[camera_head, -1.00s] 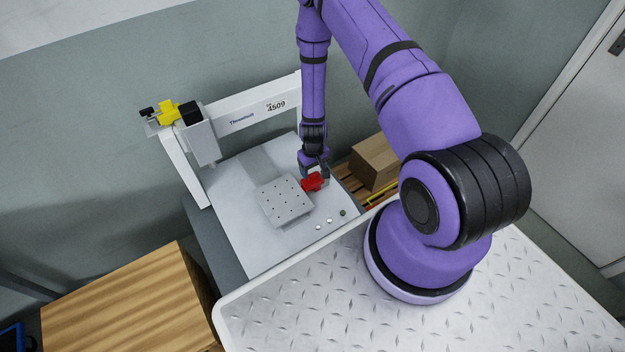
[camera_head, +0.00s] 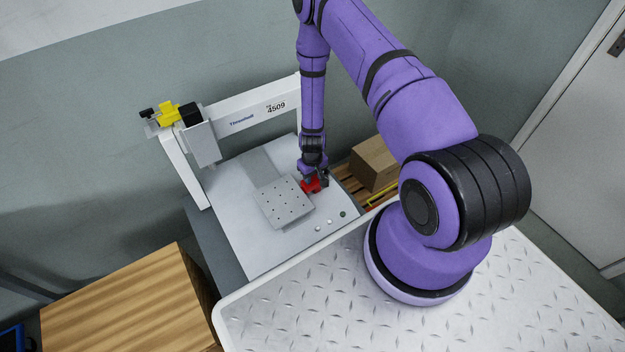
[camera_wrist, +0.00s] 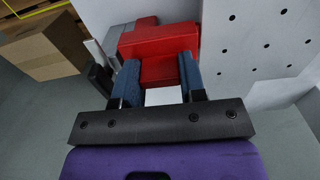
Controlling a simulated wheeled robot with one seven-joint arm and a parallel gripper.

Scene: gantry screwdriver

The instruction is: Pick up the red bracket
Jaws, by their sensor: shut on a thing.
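The red bracket (camera_head: 310,186) is beside the right edge of the perforated grey plate on the gantry machine's bed. In the wrist view the red bracket (camera_wrist: 158,42) lies between the two blue finger pads. My gripper (camera_head: 313,180) points down at it, and in the wrist view my gripper (camera_wrist: 158,80) is shut on the bracket, one pad on each side. The fingers hide part of the bracket in the head view. I cannot tell whether the bracket touches the bed.
The perforated plate (camera_head: 284,203) is just left of the bracket. The white gantry (camera_head: 250,112) with its screwdriver head (camera_head: 199,138) stands behind and left. A cardboard box (camera_head: 374,163) is to the right on a pallet. Small round parts (camera_head: 330,220) lie at the bed's front.

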